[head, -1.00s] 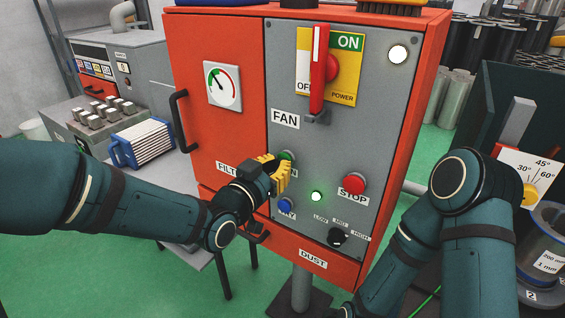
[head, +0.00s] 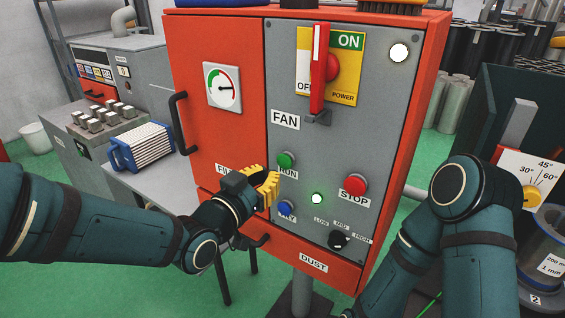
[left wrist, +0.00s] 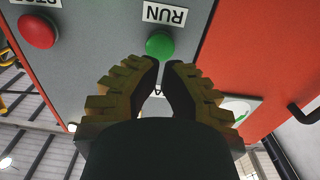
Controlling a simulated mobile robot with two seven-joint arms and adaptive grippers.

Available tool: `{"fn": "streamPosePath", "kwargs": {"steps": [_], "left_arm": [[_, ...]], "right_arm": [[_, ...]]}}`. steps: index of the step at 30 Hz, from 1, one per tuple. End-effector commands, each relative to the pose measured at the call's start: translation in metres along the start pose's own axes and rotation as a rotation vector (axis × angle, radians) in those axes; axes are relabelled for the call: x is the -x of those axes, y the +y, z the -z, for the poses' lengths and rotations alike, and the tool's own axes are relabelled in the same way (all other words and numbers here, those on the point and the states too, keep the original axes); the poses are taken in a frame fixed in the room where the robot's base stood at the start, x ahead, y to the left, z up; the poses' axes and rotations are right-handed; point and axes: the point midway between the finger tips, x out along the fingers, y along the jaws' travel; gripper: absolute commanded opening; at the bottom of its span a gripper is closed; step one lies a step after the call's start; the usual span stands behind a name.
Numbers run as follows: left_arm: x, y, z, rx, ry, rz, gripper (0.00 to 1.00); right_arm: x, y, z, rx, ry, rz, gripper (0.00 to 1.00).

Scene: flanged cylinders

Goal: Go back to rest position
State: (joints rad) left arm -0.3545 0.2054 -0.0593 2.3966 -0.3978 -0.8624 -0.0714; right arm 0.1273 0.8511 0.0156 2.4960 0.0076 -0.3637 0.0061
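My left gripper (head: 270,180) is shut and empty in front of the control panel (head: 285,80), just below and left of the green RUN button (head: 286,160). In the left wrist view its yellow ribbed fingers (left wrist: 165,68) nearly meet at the tips, with a small gap. The green button (left wrist: 160,46) shows beyond them, apart from the tips. My right arm (head: 460,195) is folded at the right, and its gripper is out of view.
The red cabinet (head: 225,130) carries a lit green lamp (head: 317,198), a red STOP button (head: 355,184), a blue button (head: 286,208), a dark knob (head: 339,239), a gauge (head: 222,87) and a power lever (head: 318,70). A bench with a blue filter (head: 142,146) stands at left.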

Motion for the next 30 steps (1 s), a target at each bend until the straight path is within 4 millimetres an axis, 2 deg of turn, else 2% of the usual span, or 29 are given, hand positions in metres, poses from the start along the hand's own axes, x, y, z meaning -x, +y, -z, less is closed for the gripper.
{"fn": "streamPosePath", "kwargs": {"steps": [8,11,12,14,17,18,20,24,27,30], "left_arm": [[0.000,0.000,0.000,0.000,0.000,0.000,0.00],[0.000,0.000,0.000,0.000,0.000,0.000,0.00],[-0.001,-0.002,-0.009,0.010,-0.022,0.007,0.00],[-0.001,-0.009,-0.035,0.040,-0.087,0.026,0.00],[0.004,-0.021,-0.093,0.115,-0.236,0.070,0.00],[0.009,-0.025,-0.120,0.153,-0.307,0.091,0.00],[0.019,-0.030,-0.161,0.213,-0.414,0.123,0.00],[0.056,-0.032,-0.251,0.365,-0.665,0.194,0.00],[0.092,-0.024,-0.310,0.487,-0.843,0.243,0.00],[0.129,-0.010,-0.356,0.606,-1.004,0.284,0.00]], "right_arm": [[0.000,0.000,0.000,0.000,0.000,0.000,0.47],[0.001,0.000,-0.009,0.008,-0.025,0.003,0.47],[0.002,-0.001,-0.015,0.012,-0.040,0.004,0.47],[0.002,-0.001,-0.013,0.010,-0.034,0.004,0.47],[0.002,-0.001,-0.012,0.010,-0.033,0.004,0.47],[0.002,-0.001,-0.012,0.010,-0.033,0.004,0.47],[0.002,-0.001,-0.012,0.010,-0.033,0.003,0.47],[0.002,-0.001,-0.012,0.010,-0.033,0.003,0.47],[0.002,-0.001,-0.012,0.010,-0.033,0.003,0.47],[0.002,-0.001,-0.012,0.010,-0.033,0.003,0.47]]}}
